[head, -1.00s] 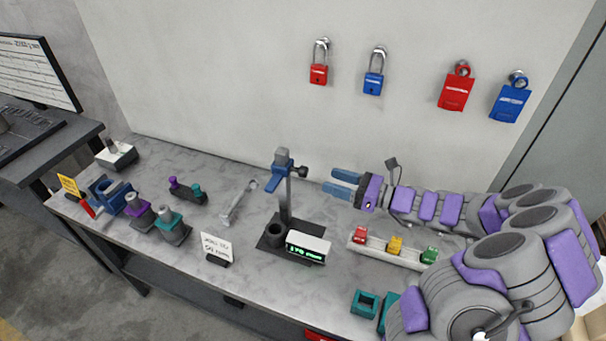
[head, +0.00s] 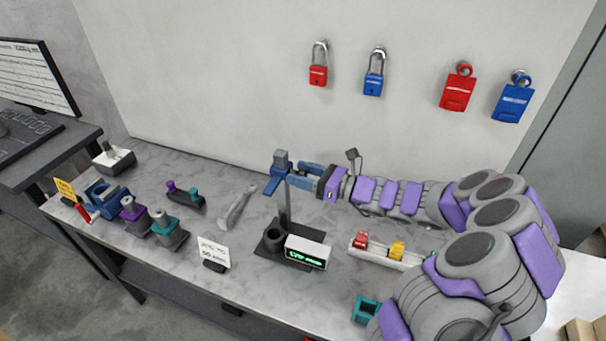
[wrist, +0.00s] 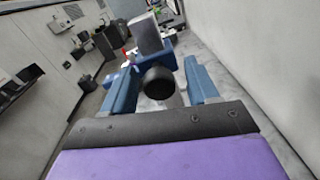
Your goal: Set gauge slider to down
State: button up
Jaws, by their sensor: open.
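The gauge stands on the bench with a dark base (head: 268,246), a vertical post (head: 288,210) and a blue slider (head: 274,184) with a grey block on top, high on the post. A lit green display (head: 306,252) sits at its base. My gripper (head: 298,171) is open at the slider's right side, at the slider's height. In the wrist view, the slider's round black knob (wrist: 158,82) lies between my two blue fingers (wrist: 160,88). I cannot tell whether either finger touches it. The slider's blue body (wrist: 150,58) is just beyond the knob.
A white rack (head: 385,254) with coloured blocks lies below my arm. A small sign (head: 214,253), a wrench (head: 238,206) and purple and teal parts (head: 168,228) stand left of the gauge. Padlocks (head: 318,72) hang on the wall behind.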

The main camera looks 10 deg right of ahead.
grip_shut()
dwell(0.3)
notch_tip(320, 180, down, 9)
jog(key=shift+r+p, duration=0.15)
jog(key=shift+p, duration=0.15)
dwell(0.3)
grip_release()
jog(key=shift+d, duration=0.1)
jog(key=p+v, duration=0.4)
jog(key=v, duration=1.3)
jog(key=shift+d, duration=0.25)
